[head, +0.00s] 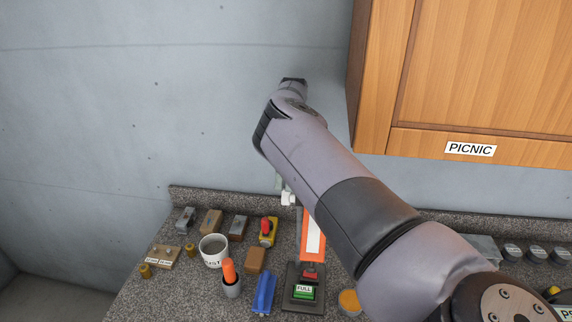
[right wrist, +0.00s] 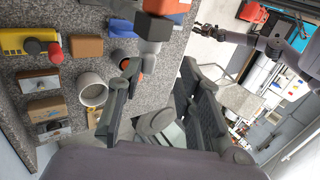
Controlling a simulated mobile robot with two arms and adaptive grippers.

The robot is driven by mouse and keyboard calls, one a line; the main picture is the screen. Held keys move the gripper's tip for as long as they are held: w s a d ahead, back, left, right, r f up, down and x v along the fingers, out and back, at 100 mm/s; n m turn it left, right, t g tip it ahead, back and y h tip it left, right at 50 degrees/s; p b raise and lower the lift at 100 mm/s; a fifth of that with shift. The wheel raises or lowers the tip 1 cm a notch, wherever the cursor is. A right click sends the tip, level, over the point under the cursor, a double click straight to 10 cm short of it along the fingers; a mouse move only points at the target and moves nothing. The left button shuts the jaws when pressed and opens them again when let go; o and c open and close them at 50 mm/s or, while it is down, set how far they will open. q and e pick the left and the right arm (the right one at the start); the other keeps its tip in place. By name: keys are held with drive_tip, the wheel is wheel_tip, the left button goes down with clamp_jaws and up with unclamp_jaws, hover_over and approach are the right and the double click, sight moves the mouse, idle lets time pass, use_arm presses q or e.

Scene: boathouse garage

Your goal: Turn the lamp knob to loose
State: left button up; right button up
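I cannot pick out the lamp knob for certain. A brown plate (head: 165,257) with two small labels, too small to read, lies at the bench's left end with brass knobs (head: 145,270) beside it. My right arm reaches up across the head view and hides its gripper. In the right wrist view my right gripper (right wrist: 160,75) has its fingers apart. A pale rounded piece (right wrist: 155,123) shows between them, and I cannot tell what it is. My left gripper (right wrist: 205,30) is small in the right wrist view, its fingers unclear.
The bench holds a white mug (head: 213,251), a yellow box with a red knob (head: 268,231), an orange-handled tool in a cup (head: 231,282), a blue block (head: 263,293) and a green FULL button (head: 304,292). A wooden PICNIC cabinet (head: 490,80) hangs at upper right.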

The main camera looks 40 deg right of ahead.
wheel_tip(320, 180, up, 7)
drive_tip(key=shift+f, duration=0.1)
idle(0.5)
